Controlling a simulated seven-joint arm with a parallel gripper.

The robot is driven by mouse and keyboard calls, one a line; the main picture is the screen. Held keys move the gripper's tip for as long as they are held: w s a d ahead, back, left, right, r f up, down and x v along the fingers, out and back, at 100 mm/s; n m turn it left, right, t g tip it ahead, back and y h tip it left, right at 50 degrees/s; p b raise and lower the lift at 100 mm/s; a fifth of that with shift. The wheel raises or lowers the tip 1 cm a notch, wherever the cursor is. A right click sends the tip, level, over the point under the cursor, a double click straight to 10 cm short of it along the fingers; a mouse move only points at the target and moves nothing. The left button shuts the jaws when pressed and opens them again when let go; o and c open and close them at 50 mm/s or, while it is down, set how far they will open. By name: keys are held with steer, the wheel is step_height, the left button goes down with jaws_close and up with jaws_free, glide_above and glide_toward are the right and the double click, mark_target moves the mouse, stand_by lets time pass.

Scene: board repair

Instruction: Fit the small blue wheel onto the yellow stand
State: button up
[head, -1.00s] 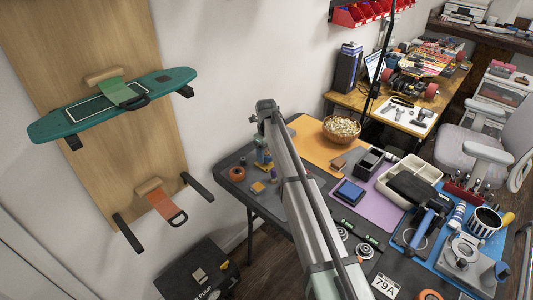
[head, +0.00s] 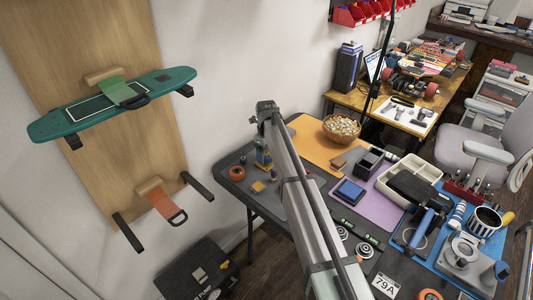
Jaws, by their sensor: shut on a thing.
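My gripper (head: 264,160) hangs at the far end of my arm, over the left part of the dark table, and shows very small. It is shut on a small blue thing, which looks like the small blue wheel (head: 266,166). A small yellow piece (head: 257,187), which may be the yellow stand, is on the table just below and left of my gripper. The gap between wheel and stand is too small to judge here. A small purple piece (head: 273,173) stands close by on the right.
An orange ring (head: 236,173) and a small blue-grey piece (head: 243,160) lie to the left, near the table edge. A wooden bowl (head: 341,128), a purple mat (head: 376,205) and a cream tray (head: 410,170) lie to the right, beyond my arm.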

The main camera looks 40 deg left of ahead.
steer(key=shift+f, duration=0.25)
steer(key=o, duration=0.8)
steer(key=shift+o, duration=0.2)
steer(key=shift+r, duration=5.5)
